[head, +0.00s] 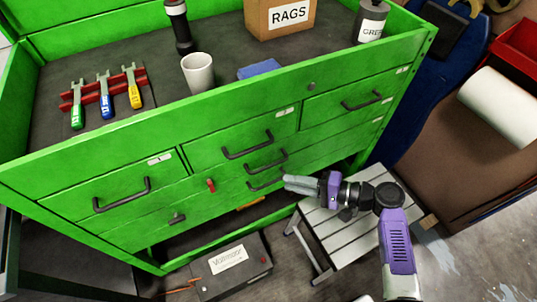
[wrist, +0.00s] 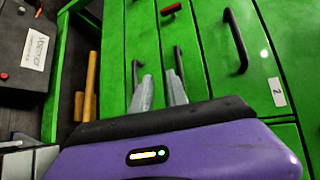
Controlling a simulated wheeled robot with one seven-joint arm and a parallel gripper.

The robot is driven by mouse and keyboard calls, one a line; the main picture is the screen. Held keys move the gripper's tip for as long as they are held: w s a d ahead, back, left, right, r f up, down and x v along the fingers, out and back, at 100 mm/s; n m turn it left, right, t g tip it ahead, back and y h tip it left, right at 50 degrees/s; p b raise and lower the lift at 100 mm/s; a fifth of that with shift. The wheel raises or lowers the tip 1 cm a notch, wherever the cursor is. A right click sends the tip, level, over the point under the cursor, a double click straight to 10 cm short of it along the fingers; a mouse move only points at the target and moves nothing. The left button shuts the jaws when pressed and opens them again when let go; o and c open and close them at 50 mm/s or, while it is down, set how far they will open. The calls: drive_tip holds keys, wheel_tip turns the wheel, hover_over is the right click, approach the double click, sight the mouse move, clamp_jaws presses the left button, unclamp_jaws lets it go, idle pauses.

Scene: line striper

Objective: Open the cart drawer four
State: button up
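The green cart (head: 330,135) has several shut drawers with black bar handles. A wide handle (head: 248,147) is on the upper middle drawer; two more handles, an upper one (head: 266,163) and a lower one (head: 267,182), sit below it. Which drawer is four I cannot read. My gripper (head: 287,184) is at the cart front, just right of the lower handle. In the wrist view my gripper (wrist: 160,82) is open and empty. Its right fingertip is close to one handle (wrist: 179,60), its left close to another (wrist: 136,74); contact is unclear.
A slatted step stool (head: 340,235) stands below my arm. A dark box (head: 228,265) lies under the cart. A red latch (head: 211,186) is on the cart front.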

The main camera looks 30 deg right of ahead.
sight(267, 166)
drive_tip(key=shift+y, duration=0.7)
drive_tip(key=shift+w+a+r+p, duration=0.1)
drive_tip(key=shift+w+a+r, duration=0.15)
drive_tip(key=shift+w+a, duration=0.8)
drive_tip(key=shift+w+a+r+p, duration=0.1)
drive_tip(key=shift+w+a+r, duration=0.35)
drive_tip(key=shift+w, duration=1)
drive_tip(key=shift+w+a+r+p, duration=0.1)
drive_tip(key=shift+w+a, duration=0.85)
drive_tip(key=shift+w, duration=0.3)
clamp_jaws()
drive_tip(key=shift+f, duration=0.1)
